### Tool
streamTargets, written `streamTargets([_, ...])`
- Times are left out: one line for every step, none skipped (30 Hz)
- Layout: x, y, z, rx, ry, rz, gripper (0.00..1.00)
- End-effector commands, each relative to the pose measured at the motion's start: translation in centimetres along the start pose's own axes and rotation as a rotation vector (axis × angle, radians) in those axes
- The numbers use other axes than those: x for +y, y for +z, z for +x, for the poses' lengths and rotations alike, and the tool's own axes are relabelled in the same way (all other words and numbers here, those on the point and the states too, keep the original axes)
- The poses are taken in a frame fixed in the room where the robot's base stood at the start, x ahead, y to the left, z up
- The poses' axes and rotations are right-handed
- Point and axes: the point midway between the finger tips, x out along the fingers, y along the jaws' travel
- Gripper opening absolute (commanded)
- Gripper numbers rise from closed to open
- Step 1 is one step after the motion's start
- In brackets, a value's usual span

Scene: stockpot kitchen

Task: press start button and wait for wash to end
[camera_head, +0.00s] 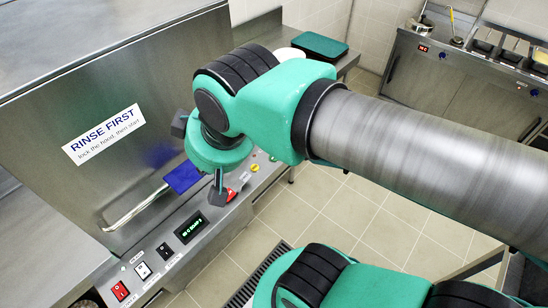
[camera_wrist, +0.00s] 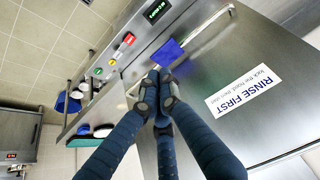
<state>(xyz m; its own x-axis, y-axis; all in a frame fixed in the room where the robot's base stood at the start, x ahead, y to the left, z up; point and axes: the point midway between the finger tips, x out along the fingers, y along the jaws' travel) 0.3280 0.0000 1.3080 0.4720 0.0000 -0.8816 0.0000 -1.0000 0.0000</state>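The hood dishwasher's control panel (camera_head: 150,258) runs along its front edge. In the head view, my gripper (camera_head: 219,195) hangs over the panel beside the red button (camera_head: 232,194) and hides part of that row. The wrist view shows its fingertips (camera_wrist: 160,92) together with nothing between them. Contact with any button cannot be made out. The lit green display (camera_head: 190,227) is too small to read.
A bar handle (camera_head: 135,207) with a blue pad (camera_head: 184,177) sticks out from the steel hood (camera_head: 70,170), close to my gripper. Red (camera_head: 120,290) and white (camera_head: 143,270) switches sit at the panel's near end. A dark green tray (camera_head: 319,46) lies on the counter beyond. The tiled floor is open.

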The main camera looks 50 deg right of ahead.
Motion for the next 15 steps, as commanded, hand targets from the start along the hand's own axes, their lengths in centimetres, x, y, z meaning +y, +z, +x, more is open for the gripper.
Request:
streamTargets([0.00,0.00,0.00,0.000,0.000,0.000,0.00])
streamTargets([0.00,0.00,0.00,0.000,0.000,0.000,0.00])
streamTargets([0.00,0.00,0.00,0.000,0.000,0.000,0.00])
streamTargets([0.00,0.00,0.00,0.000,0.000,0.000,0.00])
streamTargets([0.00,0.00,0.00,0.000,0.000,0.000,0.00])
streamTargets([0.00,0.00,0.00,0.000,0.000,0.000,0.00])
streamTargets([0.00,0.00,0.00,0.000,0.000,0.000,0.00])
streamTargets([0.00,0.00,0.00,0.000,0.000,0.000,0.00])
streamTargets([0.00,-0.01,0.00,0.000,0.000,0.000,0.00])
streamTargets([0.00,-0.02,0.01,0.000,0.000,0.001,0.00])
streamTargets([0.00,-0.03,0.04,-0.001,-0.001,0.002,0.00])
streamTargets([0.01,-0.06,0.10,-0.002,-0.002,0.005,0.00])
streamTargets([0.02,-0.09,0.16,-0.004,-0.003,0.009,0.00])
streamTargets([0.02,-0.14,0.23,-0.006,-0.004,0.013,0.00])
streamTargets([0.02,-0.23,0.37,-0.009,-0.007,0.021,0.00])
